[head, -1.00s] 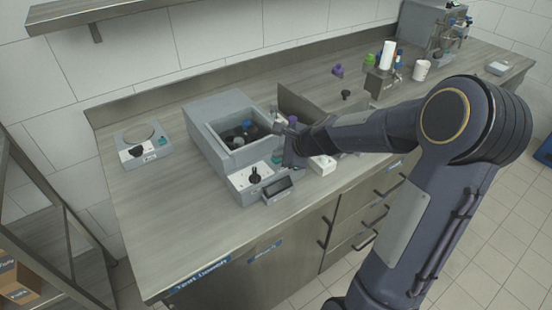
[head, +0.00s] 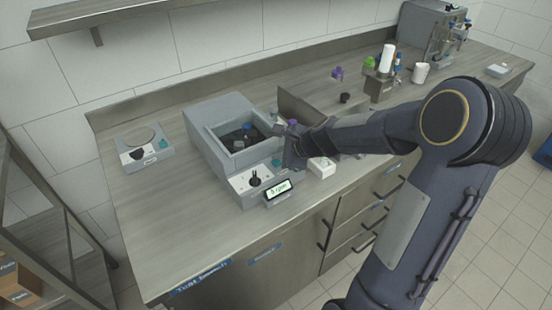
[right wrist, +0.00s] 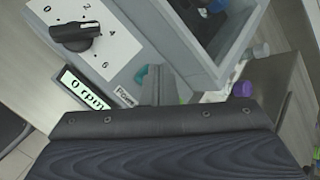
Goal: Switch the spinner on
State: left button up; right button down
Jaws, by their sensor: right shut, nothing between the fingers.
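The spinner (head: 203,124) is a grey box on the counter with an open square well. Its front panel (head: 241,183) carries a black knob (head: 255,180), which points near the 4 in the right wrist view (right wrist: 77,36). The tilted display (head: 280,192) is lit; it reads 0 rpm in the right wrist view (right wrist: 84,92). A teal power switch (right wrist: 141,74) sits beside a partly hidden label. My right gripper (head: 286,160) is shut and empty, its tips (right wrist: 160,82) right by the switch; I cannot tell whether they touch. My left gripper is out of view.
Small vessels with coloured tops are in the well. A scale-like device (head: 142,153) stands left. The counter's front left is clear.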

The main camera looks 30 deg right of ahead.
aim_at(280, 163)
jog(key=shift+r, duration=0.15)
notch_tip(280, 163, up, 6)
jog(key=p, duration=0.5)
jog(key=shift+p, duration=0.35)
jog(key=s+a+r+n+g+y, duration=0.1)
jog(key=s+a+r+n, duration=0.3)
jog(key=s+n, duration=0.2)
jog(key=s+a+r+n+y, duration=0.1)
jog(key=s+a+r+n, duration=0.2)
jog(key=s+a+n, duration=0.3)
jog(key=s+a+f+n+g, duration=0.2)
jog(key=s+n, duration=0.8)
jog(key=s, duration=0.6)
jog(key=shift+f+h, duration=0.2)
jog(key=shift+h, duration=0.2)
